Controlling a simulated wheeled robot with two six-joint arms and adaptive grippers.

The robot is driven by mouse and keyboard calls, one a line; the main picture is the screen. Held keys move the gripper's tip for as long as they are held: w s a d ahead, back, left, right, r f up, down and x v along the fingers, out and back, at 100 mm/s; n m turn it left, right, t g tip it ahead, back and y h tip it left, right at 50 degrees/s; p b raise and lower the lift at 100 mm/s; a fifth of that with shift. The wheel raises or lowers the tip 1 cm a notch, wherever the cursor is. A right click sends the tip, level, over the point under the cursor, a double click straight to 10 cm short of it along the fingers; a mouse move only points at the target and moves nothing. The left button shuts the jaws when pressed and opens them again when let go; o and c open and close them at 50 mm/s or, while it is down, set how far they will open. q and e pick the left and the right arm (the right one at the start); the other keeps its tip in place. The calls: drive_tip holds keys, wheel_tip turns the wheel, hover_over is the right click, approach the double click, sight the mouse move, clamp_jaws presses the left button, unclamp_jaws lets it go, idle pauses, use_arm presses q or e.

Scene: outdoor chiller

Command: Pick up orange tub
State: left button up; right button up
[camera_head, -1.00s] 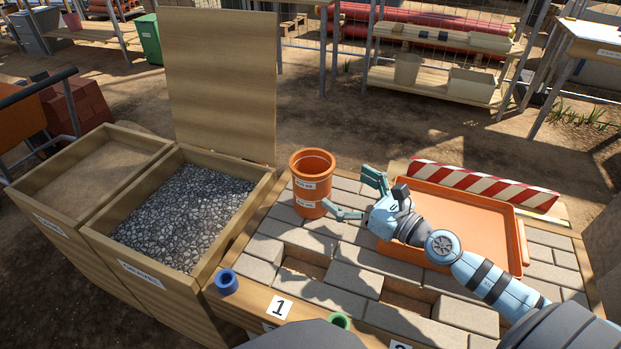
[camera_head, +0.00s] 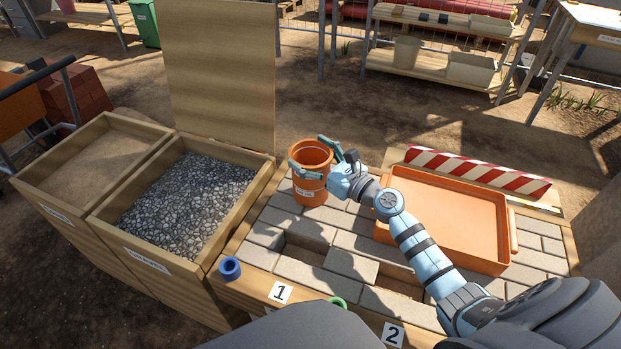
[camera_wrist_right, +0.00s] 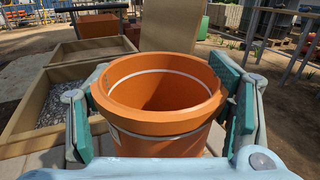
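The orange tub (camera_head: 311,197) stands upright on the paved bench top in the head view, at its back left corner. It is empty as far as I can see inside, and it fills the middle of the right wrist view (camera_wrist_right: 160,122). My right gripper (camera_head: 309,154) is open around the tub, one finger on the near side and one on the far side. In the right wrist view the green pads (camera_wrist_right: 158,70) lie close beside the rim on both sides. I cannot tell whether they touch it. My left gripper is not in view.
A flat orange tray (camera_head: 455,215) lies right of the tub, with a red-and-white striped board (camera_head: 478,172) behind it. A gravel bin (camera_head: 187,203) with a raised lid stands to the left. A blue ring (camera_head: 230,267) sits at the bench's front left edge.

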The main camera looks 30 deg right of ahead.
drive_tip(key=c, duration=0.9)
drive_tip(key=shift+r, duration=0.1)
wheel_tip(320, 180, up, 20)
drive_tip(key=p, duration=1.4)
drive_tip(key=shift+p, duration=0.4)
drive_tip(key=o, duration=0.9)
drive_tip(key=shift+c, duration=0.2)
drive_tip(key=c, duration=1.2)
